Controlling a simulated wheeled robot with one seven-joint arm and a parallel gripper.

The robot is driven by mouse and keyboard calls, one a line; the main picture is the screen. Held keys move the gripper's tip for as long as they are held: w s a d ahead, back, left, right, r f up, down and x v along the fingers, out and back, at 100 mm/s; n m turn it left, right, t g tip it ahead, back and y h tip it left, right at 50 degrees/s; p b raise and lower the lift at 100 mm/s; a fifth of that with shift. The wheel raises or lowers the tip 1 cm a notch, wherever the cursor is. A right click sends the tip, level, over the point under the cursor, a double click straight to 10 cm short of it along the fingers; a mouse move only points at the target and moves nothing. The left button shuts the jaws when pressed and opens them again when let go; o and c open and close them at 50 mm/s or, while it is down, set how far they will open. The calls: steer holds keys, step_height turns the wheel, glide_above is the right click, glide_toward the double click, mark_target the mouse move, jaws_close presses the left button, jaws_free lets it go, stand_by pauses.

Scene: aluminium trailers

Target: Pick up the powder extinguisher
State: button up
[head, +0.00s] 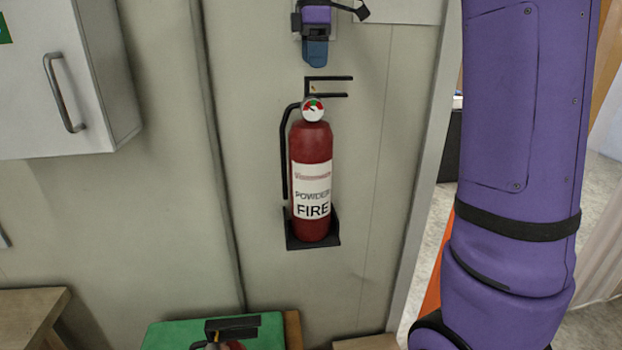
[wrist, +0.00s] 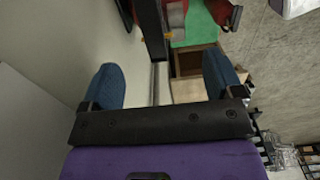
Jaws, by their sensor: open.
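The powder extinguisher (head: 312,150) is a red upright cylinder with a white "POWDER FIRE" label, a round gauge, a black two-bar handle on top and a black hose on its left. It sits in a black holder (head: 329,236) on the wall. My gripper (head: 315,62) points down just above the handle, apart from it in the head view. In the wrist view my gripper (wrist: 163,82) has its two blue fingers wide apart, with nothing held between them. A black bar and red parts show beyond the fingers; I cannot tell exactly which parts they are.
A white wall cabinet (head: 60,80) hangs at the left. Below, a green-topped surface (head: 170,336) carries another black-handled item (head: 232,328), cut off by the frame. A wooden table (head: 30,310) stands lower left. The wall around the extinguisher is clear. My purple arm fills the right.

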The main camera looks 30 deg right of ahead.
mark_target(311, 95)
step_height(311, 95, down, 3)
steer(key=shift+r, duration=0.1)
steer(key=shift+s+a+f, duration=0.1)
steer(key=shift+a+f, duration=0.05)
steer(key=shift+f, duration=0.75)
steer(key=shift+s+a+f, duration=0.1)
steer(key=shift+a+f, duration=0.05)
steer(key=shift+f, duration=0.75)
steer(key=shift+a+f, duration=0.15)
steer(key=shift+f, duration=0.75)
jaws_close()
steer(key=shift+w+r, duration=0.1)
steer(key=shift+r, duration=0.1)
